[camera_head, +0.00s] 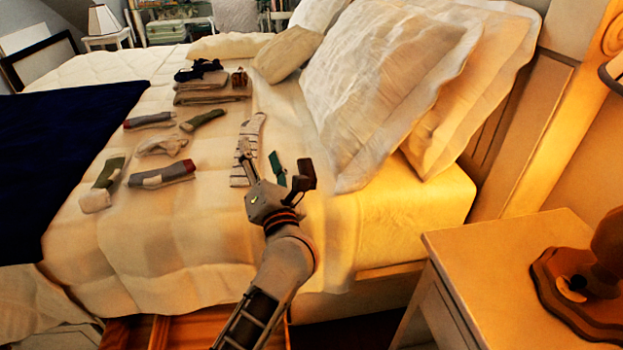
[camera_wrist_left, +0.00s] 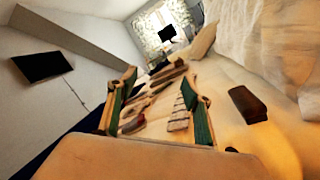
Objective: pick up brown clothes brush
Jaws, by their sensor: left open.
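A dark brown block that looks like the clothes brush (camera_wrist_left: 246,104) lies on the pale bedding in the left wrist view, to the right of the right-hand finger and outside the jaws. In the head view a dark brown shape, likely the brush (camera_head: 306,168), shows beside my left gripper, partly merged with its finger. My left gripper (camera_head: 259,156) is open over the near part of the bed, its green-padded fingers spread. It also shows in the left wrist view (camera_wrist_left: 159,80), with nothing held between the fingers. My right gripper is in neither view.
A striped sock (camera_head: 254,130) lies just beyond my left gripper. Several socks and a folded stack (camera_head: 212,88) lie to the left and farther back. Large pillows (camera_head: 375,80) stand at the right. A nightstand (camera_head: 490,270) with a lamp is at the lower right.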

